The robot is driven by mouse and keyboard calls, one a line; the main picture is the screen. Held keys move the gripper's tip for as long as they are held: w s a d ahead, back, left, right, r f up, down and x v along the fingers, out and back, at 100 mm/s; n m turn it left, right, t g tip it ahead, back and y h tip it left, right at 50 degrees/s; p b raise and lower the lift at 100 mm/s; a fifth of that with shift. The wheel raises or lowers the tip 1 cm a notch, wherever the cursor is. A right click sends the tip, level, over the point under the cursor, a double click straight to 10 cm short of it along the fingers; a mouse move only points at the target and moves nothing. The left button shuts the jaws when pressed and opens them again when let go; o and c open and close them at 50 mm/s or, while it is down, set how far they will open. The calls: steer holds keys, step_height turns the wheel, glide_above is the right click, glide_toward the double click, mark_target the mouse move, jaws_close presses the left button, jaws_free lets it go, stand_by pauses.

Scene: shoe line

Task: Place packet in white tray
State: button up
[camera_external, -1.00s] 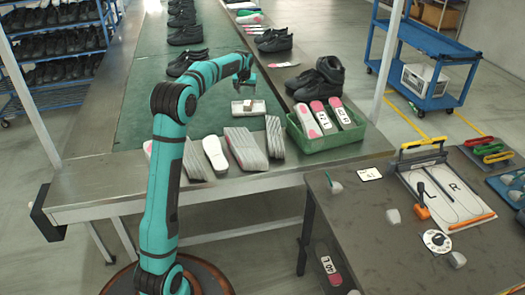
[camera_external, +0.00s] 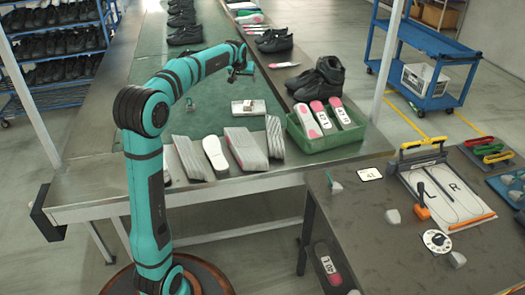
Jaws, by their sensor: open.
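A small white tray (camera_external: 237,110) lies on the green belt, left of the green crate. A small pale brown packet (camera_external: 248,104) sits in it, though its details are too small to tell. My gripper (camera_external: 241,76) is open and empty, raised above and beyond the tray, apart from the packet. Its fingers are small and dark in this view.
A green crate (camera_external: 328,148) of pink-and-white insoles and a pair of black boots (camera_external: 318,78) stand to the right.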

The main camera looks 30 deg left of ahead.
steer(key=s+d+r+m+t, duration=0.1)
steer(key=s+d+r+t, duration=0.35)
steer(key=s, duration=0.75)
steer(key=s+d+r+m+t, duration=0.1)
steer(key=s+d+r, duration=0.4)
steer(key=s+r, duration=0.45)
steer(key=s+d+f+t+h, duration=0.1)
steer(key=s+d+t, duration=0.1)
steer(key=s, duration=1.1)
steer(key=s+d+f+m+t, duration=0.1)
steer(key=s+d+f+t, duration=0.1)
steer(key=s, duration=1.1)
steer(key=shift+s+d+m+t+h, duration=0.3)
steer(key=shift+s+d+t+h, duration=0.1)
steer(key=shift+d+t, duration=0.15)
